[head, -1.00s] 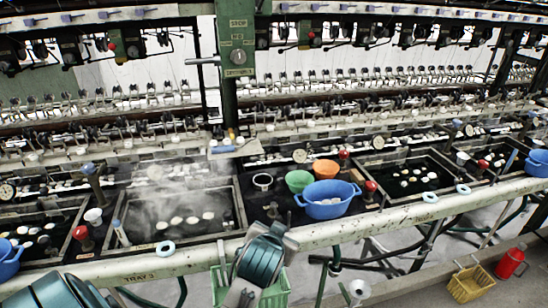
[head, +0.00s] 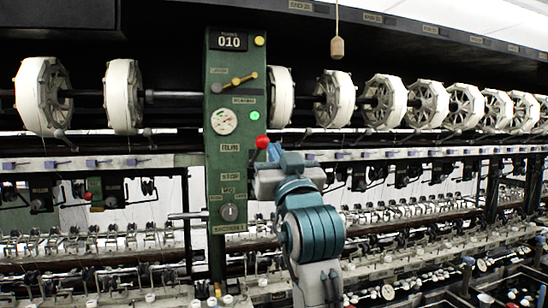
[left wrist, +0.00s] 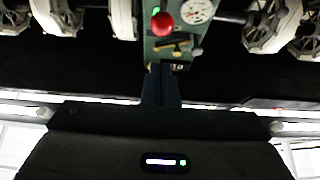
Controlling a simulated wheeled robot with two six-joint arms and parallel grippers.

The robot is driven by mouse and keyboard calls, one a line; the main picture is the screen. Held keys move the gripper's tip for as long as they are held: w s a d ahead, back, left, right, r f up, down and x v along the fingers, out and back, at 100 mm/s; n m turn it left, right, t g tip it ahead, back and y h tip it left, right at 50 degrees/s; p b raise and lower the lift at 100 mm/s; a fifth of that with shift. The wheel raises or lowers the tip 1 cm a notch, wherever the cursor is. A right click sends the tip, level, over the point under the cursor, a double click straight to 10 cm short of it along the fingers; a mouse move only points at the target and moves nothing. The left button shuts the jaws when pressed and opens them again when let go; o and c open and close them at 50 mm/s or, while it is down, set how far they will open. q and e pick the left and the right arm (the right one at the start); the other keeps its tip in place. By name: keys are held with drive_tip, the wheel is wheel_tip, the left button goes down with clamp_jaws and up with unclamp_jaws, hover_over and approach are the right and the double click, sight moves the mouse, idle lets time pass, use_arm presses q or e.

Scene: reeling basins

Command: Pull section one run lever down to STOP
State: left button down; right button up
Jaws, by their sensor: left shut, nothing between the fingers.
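The run lever's red ball knob (head: 262,142) is on the green control panel (head: 228,178), beside the RUN plate and above the STOP plate. It also shows in the left wrist view (left wrist: 163,24), at the top. My left gripper (head: 272,152) is raised in front of the panel, with its blue fingers just below and right of the knob in the head view. In the left wrist view its dark blue fingers (left wrist: 161,70) are together and empty, with the knob beyond their tips. I cannot tell whether they touch the lever. My right gripper is in neither view.
A gauge (head: 224,121), a yellow-tipped lever (head: 235,81), a green light (head: 253,115) and a round dial (head: 229,212) share the panel. White reels (head: 332,99) line both sides. A wooden pull (head: 337,47) hangs at the upper right. A bar (head: 188,215) sticks out left.

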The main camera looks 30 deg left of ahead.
use_arm(q)
drive_tip(key=shift+p+x, duration=2.15)
drive_tip(key=shift+x, duration=3.8)
drive_tip(key=shift+d, duration=0.1)
drive_tip(key=shift+f+b, duration=0.55)
drive_tip(key=shift+b, duration=0.05)
drive_tip(key=shift+r, duration=0.1)
